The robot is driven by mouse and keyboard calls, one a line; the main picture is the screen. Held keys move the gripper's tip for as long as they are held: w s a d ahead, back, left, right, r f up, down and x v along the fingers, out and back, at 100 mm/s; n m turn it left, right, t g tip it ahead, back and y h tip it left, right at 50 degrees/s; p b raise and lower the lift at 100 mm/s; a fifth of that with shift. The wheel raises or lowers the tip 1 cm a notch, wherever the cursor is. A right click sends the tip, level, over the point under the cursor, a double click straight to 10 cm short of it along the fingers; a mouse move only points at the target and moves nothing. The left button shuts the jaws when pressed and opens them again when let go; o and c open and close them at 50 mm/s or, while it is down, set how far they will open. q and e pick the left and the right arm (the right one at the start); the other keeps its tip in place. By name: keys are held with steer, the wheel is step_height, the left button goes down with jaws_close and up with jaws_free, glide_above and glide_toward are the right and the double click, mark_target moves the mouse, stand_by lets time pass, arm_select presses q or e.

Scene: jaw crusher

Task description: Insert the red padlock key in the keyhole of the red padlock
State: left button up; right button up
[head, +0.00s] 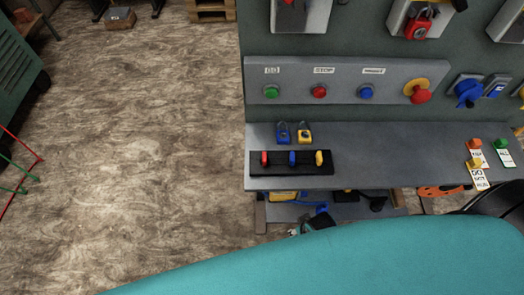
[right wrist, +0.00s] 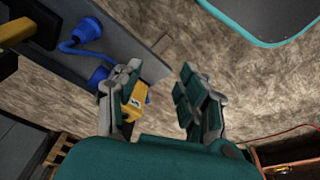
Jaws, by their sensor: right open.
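The red padlock (head: 417,27) hangs on a grey plate high on the panel in the head view. Its keyhole is too small to make out. The red key (head: 264,158) stands at the left end of a black holder (head: 291,171) on the grey ledge. My right gripper (right wrist: 150,95) is open and empty in the right wrist view. A yellow block (right wrist: 134,102) shows beside its left finger, apparently beyond it. Neither the red key nor the red padlock shows in that view. My left gripper is not in view.
The blue key (head: 292,158) and yellow key (head: 319,158) share the holder. Blue (head: 283,132) and yellow (head: 304,132) padlocks stand behind it. A lower shelf (head: 283,213) holds blue cabling.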

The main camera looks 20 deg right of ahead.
steer(key=w+a+r+t+p, duration=0.1)
steer(key=w+r+p, duration=0.1)
steer(key=r, duration=1)
steer(key=w+a+r+p, duration=0.1)
steer(key=w+r, duration=0.1)
steer(key=r, duration=1)
step_height(320, 180, up, 13)
steer(key=m+g+p, duration=0.1)
steer(key=m+g, duration=0.2)
steer(key=m, duration=0.2)
glide_above(265, 156)
steer(key=f, duration=0.7)
steer(key=f+p, duration=0.1)
steer(key=f, duration=0.3)
steer(key=shift+w+d+f, duration=0.25)
steer(key=shift+w+f, duration=0.05)
steer(key=shift+s+a+f, duration=0.1)
steer(key=shift+f, duration=0.5)
steer(key=f, duration=0.2)
steer(key=f+p, duration=0.1)
steer(key=f, duration=0.1)
steer(key=shift+s+a+f, duration=0.15)
steer(key=shift+s+a, duration=0.05)
